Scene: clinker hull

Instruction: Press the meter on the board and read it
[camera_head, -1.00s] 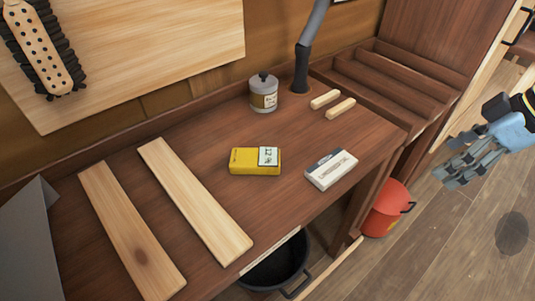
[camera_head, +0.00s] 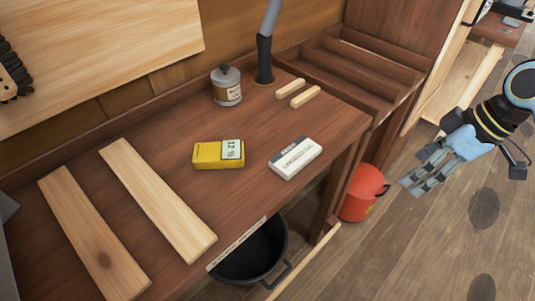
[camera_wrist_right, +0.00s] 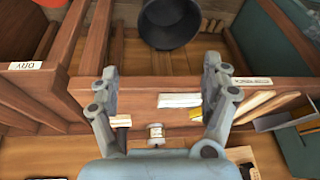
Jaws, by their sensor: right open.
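The yellow meter (camera_head: 206,155) lies flat on the brown bench (camera_head: 235,200) in the head view. Its pale display shows what looks like 12 %. Two light boards, a left one (camera_head: 90,235) and a right one (camera_head: 160,200), lie to its left; the meter is on the bench, apart from both. My right gripper (camera_head: 412,183) is open and empty, beyond the bench's right edge over the floor, well away from the meter. Its spread fingers also show in the right wrist view (camera_wrist_right: 161,70), with a small yellow part of the meter near the right finger. My left gripper is out of view.
A white labelled box (camera_head: 295,157) lies right of the meter. A lidded tin (camera_head: 227,86), two small wood sticks (camera_head: 298,93) and a dark hose (camera_head: 265,55) are behind. A red bucket (camera_head: 362,193) and a black bucket (camera_head: 250,255) stand below. Bench around the meter is clear.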

